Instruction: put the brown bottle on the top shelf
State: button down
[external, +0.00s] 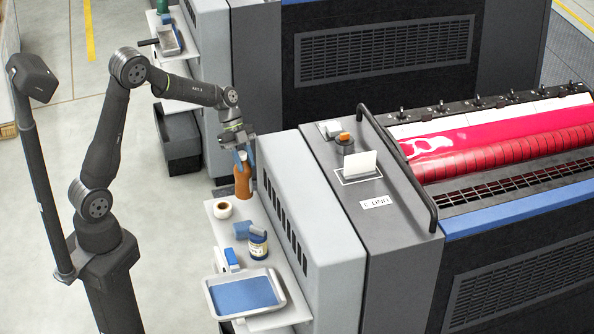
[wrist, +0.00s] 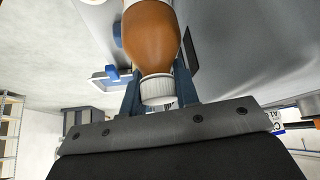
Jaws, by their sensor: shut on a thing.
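The brown bottle (external: 243,182) is upright at the far end of the light shelf (external: 228,232) on the side of the grey press unit. In the external view I cannot tell whether its base touches the shelf. My gripper (external: 244,157) is above it with its blue fingers shut on the bottle's upper end. In the wrist view, the brown body (wrist: 152,35) and the white ribbed cap (wrist: 157,89) show, with the cap between the fingers (wrist: 158,93). The bottle's base is out of the wrist view.
The shelf holds a tape roll (external: 222,208), a blue jar (external: 258,244), a blue item (external: 242,230), a blue and white box (external: 230,259) and a metal tray (external: 278,308) with a blue bottom. The grey press cabinet (external: 300,200) stands close along the right side.

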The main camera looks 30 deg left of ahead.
aim_at(250, 181)
jog(key=shift+w+a+f, duration=0.1)
jog(key=shift+w+f, duration=0.05)
jog(key=shift+w, duration=0.1)
jog(key=shift+f, duration=2.05)
jog(key=c, duration=1.1)
grip_release()
jog(key=v, duration=1.2)
jog(key=shift+s, duration=0.15)
